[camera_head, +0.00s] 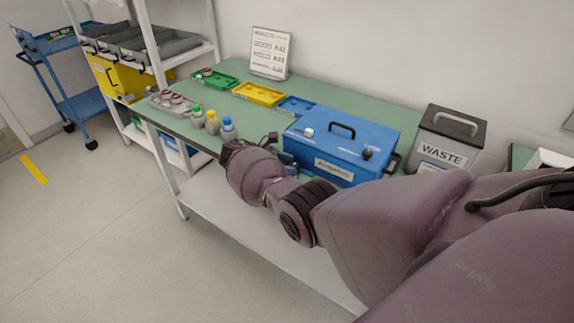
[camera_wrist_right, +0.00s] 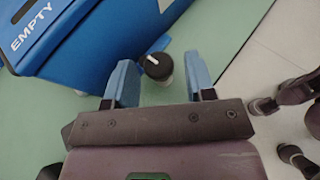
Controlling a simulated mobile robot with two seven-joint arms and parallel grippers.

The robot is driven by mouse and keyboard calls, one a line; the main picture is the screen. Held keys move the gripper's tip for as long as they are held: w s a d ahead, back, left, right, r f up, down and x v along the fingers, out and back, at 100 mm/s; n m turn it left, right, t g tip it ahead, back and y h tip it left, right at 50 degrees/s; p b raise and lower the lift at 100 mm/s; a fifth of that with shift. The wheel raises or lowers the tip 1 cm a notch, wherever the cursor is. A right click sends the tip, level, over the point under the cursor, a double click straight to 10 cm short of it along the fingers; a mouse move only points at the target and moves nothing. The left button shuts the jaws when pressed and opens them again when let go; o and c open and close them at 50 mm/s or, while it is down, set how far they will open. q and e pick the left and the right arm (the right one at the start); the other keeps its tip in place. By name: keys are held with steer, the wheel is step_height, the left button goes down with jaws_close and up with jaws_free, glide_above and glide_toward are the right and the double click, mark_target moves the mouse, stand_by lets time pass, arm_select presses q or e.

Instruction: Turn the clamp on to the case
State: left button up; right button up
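The blue case (camera_head: 345,135) stands on the green worktop, with a black handle, a white knob (camera_head: 308,132) and a black knob (camera_head: 367,153) on top. Its corner (camera_wrist_right: 70,25) also fills the upper left of the wrist view. My right gripper (camera_wrist_right: 160,62) is open beside the case, its two blue fingers apart. A small round black-topped part (camera_wrist_right: 157,65) with a white mark shows between the fingers; I cannot tell whether it is the clamp, and contact is not clear. In the head view my right wrist hides most of that gripper. My left gripper is not in view.
Bottles with green, yellow and blue caps (camera_head: 228,128) stand left of my right wrist. Green, yellow (camera_head: 260,94) and blue trays lie behind them. A grey waste bin (camera_head: 448,140) stands right of the case.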

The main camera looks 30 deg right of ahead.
steer(key=shift+o, duration=0.2)
steer(key=shift+r, duration=0.1)
steer(key=shift+w+a, duration=0.1)
steer(key=shift+w+a+r, duration=0.1)
steer(key=shift+a, duration=0.1)
steer(key=b+v, duration=0.1)
steer(key=v, duration=0.9)
steer(key=shift+b, duration=0.35)
steer(key=shift+a, duration=0.1)
